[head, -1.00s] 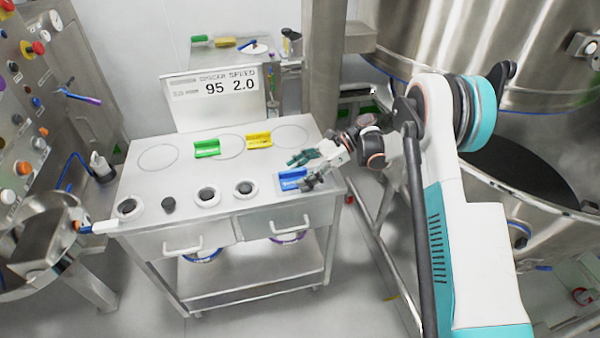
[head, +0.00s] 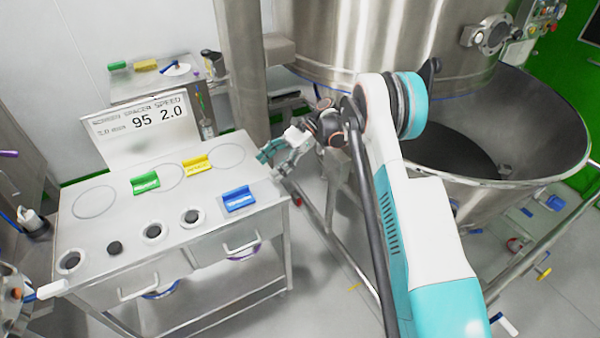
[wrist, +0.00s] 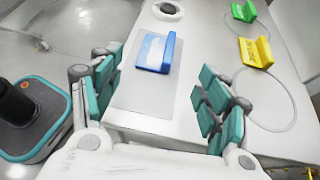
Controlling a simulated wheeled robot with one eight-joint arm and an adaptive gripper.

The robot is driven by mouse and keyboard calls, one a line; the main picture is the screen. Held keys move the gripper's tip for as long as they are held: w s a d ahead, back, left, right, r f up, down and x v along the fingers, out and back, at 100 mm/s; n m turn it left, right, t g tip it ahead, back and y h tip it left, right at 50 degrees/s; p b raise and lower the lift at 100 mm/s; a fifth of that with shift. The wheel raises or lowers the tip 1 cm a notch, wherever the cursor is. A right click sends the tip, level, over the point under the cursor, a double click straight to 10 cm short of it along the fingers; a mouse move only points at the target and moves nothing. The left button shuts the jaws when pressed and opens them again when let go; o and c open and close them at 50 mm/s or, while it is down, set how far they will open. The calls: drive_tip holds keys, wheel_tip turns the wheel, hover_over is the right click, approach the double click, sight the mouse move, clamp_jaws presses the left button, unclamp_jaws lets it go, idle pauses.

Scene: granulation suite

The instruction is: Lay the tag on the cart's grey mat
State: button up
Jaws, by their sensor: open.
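The blue tag (head: 239,199) lies on the front right part of the cart top (head: 125,215). In the wrist view the blue tag (wrist: 158,52), with a pale label and a raised edge, rests on the grey mat (wrist: 140,102), toward its far end. My gripper (head: 272,159) is open and empty, at the cart's right edge, apart from the tag. In the wrist view my gripper's (wrist: 160,78) teal fingers are spread wide, with the mat and tag seen between and beyond them.
A green tag (head: 146,183) and a yellow tag (head: 196,164) stand near marked circles behind. Several round fittings line the cart's front. A sign (head: 140,125) stands at the cart's back. A large steel vessel (head: 480,140) is to the right.

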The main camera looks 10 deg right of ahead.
drive_tip(key=w+a+r+m+t+y, duration=0.2)
drive_tip(key=w+r+m+t, duration=0.1)
drive_tip(key=r, duration=0.6)
drive_tip(key=w+a+r+m+t+y, duration=0.15)
drive_tip(key=r+m+t, duration=0.25)
drive_tip(key=r, duration=0.6)
drive_tip(key=w+a+r+m+t+y, duration=0.2)
drive_tip(key=w+r+m+t, duration=0.1)
drive_tip(key=r, duration=0.6)
drive_tip(key=s+d+r+m+t+h, duration=0.1)
drive_tip(key=d+r+m+t+h, duration=0.5)
drive_tip(key=r+m, duration=0.4)
drive_tip(key=s+d+r+m+t+h, duration=0.1)
drive_tip(key=d+r+m+t+h, duration=0.3)
drive_tip(key=r+m+t, duration=0.55)
drive_tip(key=s+d+f+m+g+h, duration=0.45)
drive_tip(key=s+d+m+h, duration=0.55)
drive_tip(key=s+m, duration=0.6)
drive_tip(key=s+a+f+m+g+y, duration=0.2)
drive_tip(key=s+f+m+g, duration=0.7)
drive_tip(key=s+f, duration=1.3)
drive_tip(key=s+m, duration=0.2)
drive_tip(key=m, duration=0.1)
drive_tip(key=shift+f, duration=0.3)
drive_tip(key=shift+y, duration=0.25)
